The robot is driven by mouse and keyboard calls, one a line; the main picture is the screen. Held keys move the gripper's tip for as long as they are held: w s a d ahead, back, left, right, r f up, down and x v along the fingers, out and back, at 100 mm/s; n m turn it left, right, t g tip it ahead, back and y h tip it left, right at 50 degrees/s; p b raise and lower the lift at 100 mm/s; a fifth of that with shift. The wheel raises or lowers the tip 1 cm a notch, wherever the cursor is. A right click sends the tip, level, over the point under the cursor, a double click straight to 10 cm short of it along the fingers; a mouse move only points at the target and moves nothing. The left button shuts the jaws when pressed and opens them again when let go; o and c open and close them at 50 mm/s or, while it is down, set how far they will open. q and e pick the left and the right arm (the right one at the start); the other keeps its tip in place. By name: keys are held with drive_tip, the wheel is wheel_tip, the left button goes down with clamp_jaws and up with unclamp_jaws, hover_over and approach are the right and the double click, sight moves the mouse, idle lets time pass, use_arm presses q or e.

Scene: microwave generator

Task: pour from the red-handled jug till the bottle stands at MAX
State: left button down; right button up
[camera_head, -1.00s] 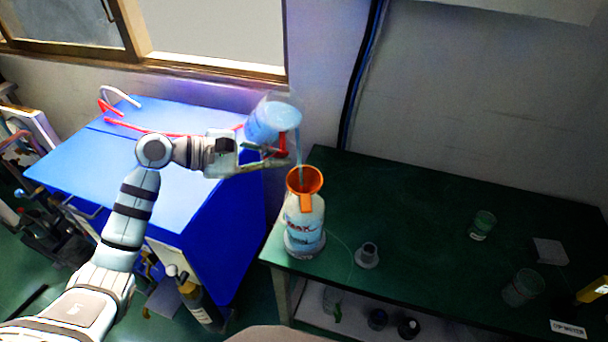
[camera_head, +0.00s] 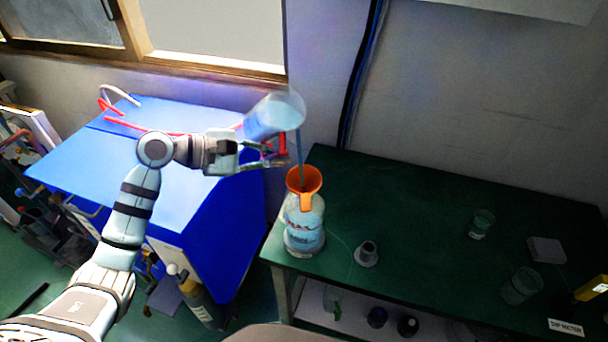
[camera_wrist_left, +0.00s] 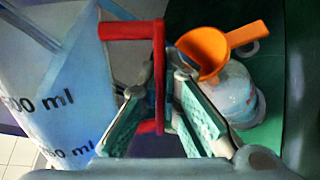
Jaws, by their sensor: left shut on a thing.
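My left gripper (camera_head: 277,152) is shut on the red handle of the clear jug (camera_head: 268,114), which holds blue liquid. The jug is tilted above the funnel, and a thin blue stream runs from its lip down into the orange funnel (camera_head: 304,181). The funnel sits in the neck of the bottle (camera_head: 304,228) on the green table. The bottle's red lettering is too small to read surely, and its liquid level is unclear. In the left wrist view the red handle (camera_wrist_left: 131,30) lies at the fingers, with volume marks on the jug (camera_wrist_left: 50,110). My right gripper is not seen.
A grey cap-like piece (camera_head: 367,254) stands right of the bottle on the green table (camera_head: 400,205). Glass beakers (camera_head: 482,224) (camera_head: 521,286) and a pale block (camera_head: 546,249) are further right. A blue cabinet (camera_head: 120,160) stands at left.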

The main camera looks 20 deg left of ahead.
use_arm(q)
drive_tip(key=shift+w+a+f+m+t+y, duration=0.3)
drive_tip(key=shift+a+f+m+y, duration=0.15)
drive_tip(key=shift+f+m+y, duration=0.15)
drive_tip(key=shift+w+a+f+m+t+y, duration=0.3)
drive_tip(key=shift+a+f+m+y, duration=0.15)
drive_tip(key=shift+m, duration=0.25)
idle(5.4)
